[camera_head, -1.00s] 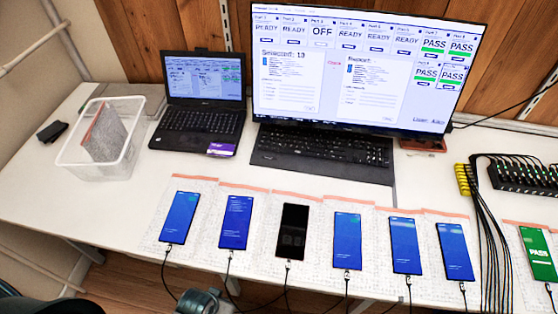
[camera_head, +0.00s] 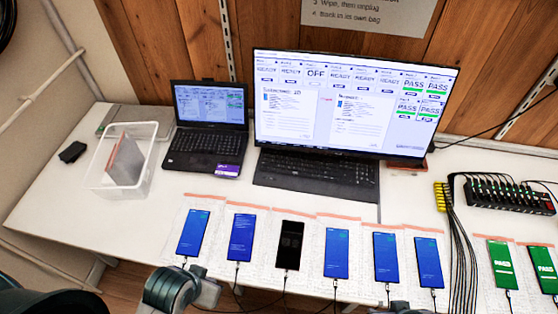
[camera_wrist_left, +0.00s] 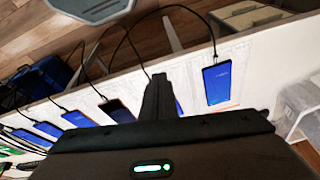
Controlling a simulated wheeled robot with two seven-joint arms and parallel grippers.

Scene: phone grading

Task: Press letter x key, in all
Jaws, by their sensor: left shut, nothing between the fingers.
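A black keyboard (camera_head: 315,176) lies on the white table in front of the large monitor (camera_head: 350,103). The laptop (camera_head: 207,130) stands open to its left, with its own keyboard (camera_head: 203,150). Single letters, including x, are too small to make out on either. My left arm shows at the bottom of the head view, below the phones and well short of both keyboards. In the left wrist view my left gripper (camera_wrist_left: 158,95) is shut and empty, with phones beyond it. My right gripper is not in view.
A row of phones on bags, such as the leftmost blue-screened one (camera_head: 194,233), lies along the front edge with cables. A clear bin (camera_head: 122,165) stands at left. A black hub (camera_head: 505,195) with cables is at right.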

